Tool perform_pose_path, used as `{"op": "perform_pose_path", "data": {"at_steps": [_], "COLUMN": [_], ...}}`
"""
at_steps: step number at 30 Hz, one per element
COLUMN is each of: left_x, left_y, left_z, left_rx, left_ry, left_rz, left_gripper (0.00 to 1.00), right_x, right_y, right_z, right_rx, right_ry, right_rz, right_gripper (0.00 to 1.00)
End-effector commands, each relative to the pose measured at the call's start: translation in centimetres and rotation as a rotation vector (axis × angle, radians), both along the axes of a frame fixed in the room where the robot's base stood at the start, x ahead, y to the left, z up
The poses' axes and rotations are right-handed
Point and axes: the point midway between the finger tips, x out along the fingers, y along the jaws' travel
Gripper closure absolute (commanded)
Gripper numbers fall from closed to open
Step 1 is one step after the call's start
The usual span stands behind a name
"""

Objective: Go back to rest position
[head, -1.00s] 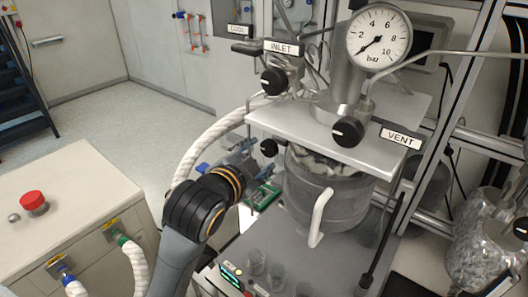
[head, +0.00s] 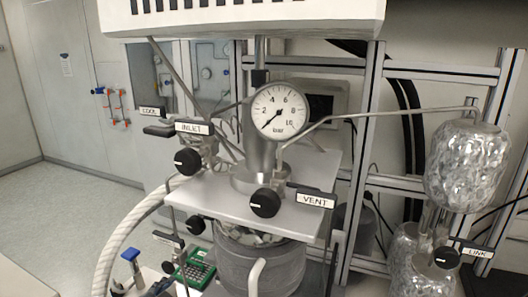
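Neither gripper can be made out in the head view. Dark blue-grey parts at the bottom left edge are cut off, and I cannot tell whether they belong to my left gripper or to a fitting. The pressure reactor (head: 262,262) stands in the lower middle, its vessel under a grey metal plate (head: 228,205). The round pressure gauge (head: 279,112) sits above the plate, its needle pointing to the lower left. The INLET valve knob (head: 187,162) and the VENT valve knob (head: 265,203) are both black.
A thick white hose (head: 122,228) curves down at the left. A green device (head: 195,268) and a blue handle (head: 131,254) are low at the left. Foil-wrapped vessels (head: 467,163) stand at the right, with a LINK valve (head: 447,257). Open floor (head: 75,200) lies at far left.

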Motion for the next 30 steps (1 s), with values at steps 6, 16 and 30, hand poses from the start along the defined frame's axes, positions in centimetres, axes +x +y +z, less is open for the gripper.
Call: {"op": "perform_pose_path", "data": {"at_steps": [6, 16, 30], "left_x": [-8.3, -18.9, -19.4], "left_y": [1.0, 2.0, 1.7], "left_z": [-12.2, -20.4, -36.5], "left_rx": [-0.162, -0.265, -0.267], "left_ry": [0.357, 0.667, 0.77], "left_rz": [0.163, 0.366, 0.412], "left_gripper": [0.5, 0.5, 0.5], "right_x": [0.0, 0.0, -0.1], "right_y": [0.0, 0.0, 0.0], "right_z": [0.0, 0.0, -3.6], "right_rx": [0.0, 0.0, 0.001], "right_ry": [0.0, 0.0, 0.0], "right_rz": [0.0, 0.0, 0.0], "right_gripper": [0.6, 0.6, 0.6]}}
